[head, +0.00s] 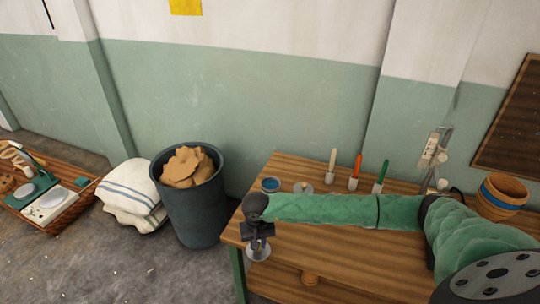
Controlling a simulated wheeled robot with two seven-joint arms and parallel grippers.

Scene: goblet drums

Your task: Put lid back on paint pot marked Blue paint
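An open pot with blue inside (270,184) stands at the back left of the wooden table; any writing on it is too small to read. My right gripper (258,239) reaches in from the right, points down near the table's front left corner, and is in front of and left of the pot. A pale round lid (258,252) hangs at its fingertips, apart from the pot and overlapping the table's front edge in the picture. The fingers appear shut on it. My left gripper is not in view.
A small pale lidded pot (303,188) stands right of the blue one. Several brushes stand behind my arm, including an orange one (356,167). A clay pot with a blue band (503,192) is at right. A dark bin (195,213) stands left of the table (335,262).

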